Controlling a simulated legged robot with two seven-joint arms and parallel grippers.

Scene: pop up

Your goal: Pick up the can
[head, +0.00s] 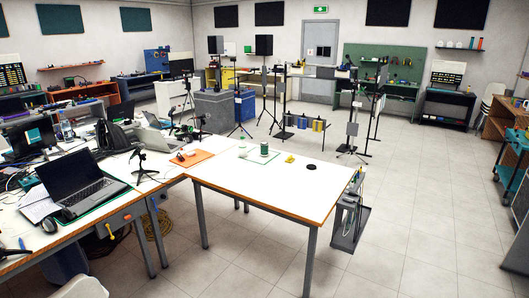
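A small green can (264,149) stands upright on the white table (265,190), towards its far edge and near the middle of its width. Nothing touches the can from what I can see. Neither of my grippers shows in the head view.
On the same table lie a yellow item (290,159) and a black round item (311,167), both right of the can. An orange mat (192,158) lies left. A laptop (78,186) sits on the left desk. The floor (420,225) right of the table is open.

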